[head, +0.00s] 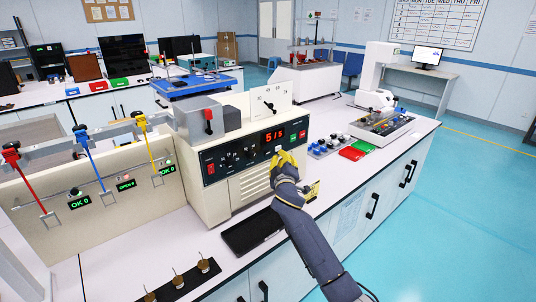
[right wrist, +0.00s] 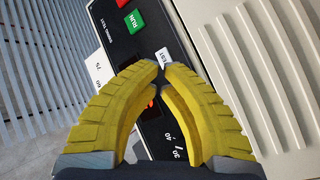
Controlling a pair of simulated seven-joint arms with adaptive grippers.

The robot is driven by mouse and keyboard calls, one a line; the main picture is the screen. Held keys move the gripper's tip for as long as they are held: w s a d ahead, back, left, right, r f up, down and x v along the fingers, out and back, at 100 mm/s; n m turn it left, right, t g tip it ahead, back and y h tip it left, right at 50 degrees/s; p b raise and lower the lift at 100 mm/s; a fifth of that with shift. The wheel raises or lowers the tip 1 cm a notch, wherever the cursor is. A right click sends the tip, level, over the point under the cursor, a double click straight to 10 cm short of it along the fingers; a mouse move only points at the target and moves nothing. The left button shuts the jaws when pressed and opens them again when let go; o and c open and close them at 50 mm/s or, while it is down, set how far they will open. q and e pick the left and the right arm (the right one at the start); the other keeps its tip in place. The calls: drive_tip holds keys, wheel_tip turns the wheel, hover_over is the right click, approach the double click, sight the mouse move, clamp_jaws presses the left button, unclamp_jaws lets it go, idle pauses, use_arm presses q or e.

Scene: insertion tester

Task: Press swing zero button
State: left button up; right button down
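The tester (head: 222,190) is a beige cabinet with a black front panel and a red lit display (head: 273,136). In the head view my right gripper (head: 285,158), with yellow fingers, is close in front of the panel's lower right part. I cannot pick out the swing zero button; the fingers hide part of the panel. My left gripper is out of view.
Red, blue and yellow levers (head: 90,160) stand at the left with lit OK and OPEN signs. Red and green blocks (head: 356,150) and small parts lie to the right.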

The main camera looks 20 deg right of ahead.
sight(275, 148)
drive_tip(key=shift+w+a, duration=0.3)
drive_tip(key=shift+w, duration=0.5)
drive_tip(key=shift+w+a, duration=0.25)
drive_tip(key=shift+w, duration=0.45)
idle(1.8)
drive_tip(key=shift+s+d, duration=0.1)
drive_tip(key=shift+s, duration=0.1)
idle(0.3)
drive_tip(key=shift+s+d, duration=0.15)
drive_tip(key=shift+s, duration=0.4)
drive_tip(key=shift+s, duration=0.1)
drive_tip(key=shift+s+d, duration=0.3)
drive_tip(key=shift+s, duration=0.45)
drive_tip(key=shift+s+d, duration=0.3)
drive_tip(key=shift+s, duration=0.45)
drive_tip(key=shift+s+d, duration=0.3)
drive_tip(key=shift+s, duration=0.45)
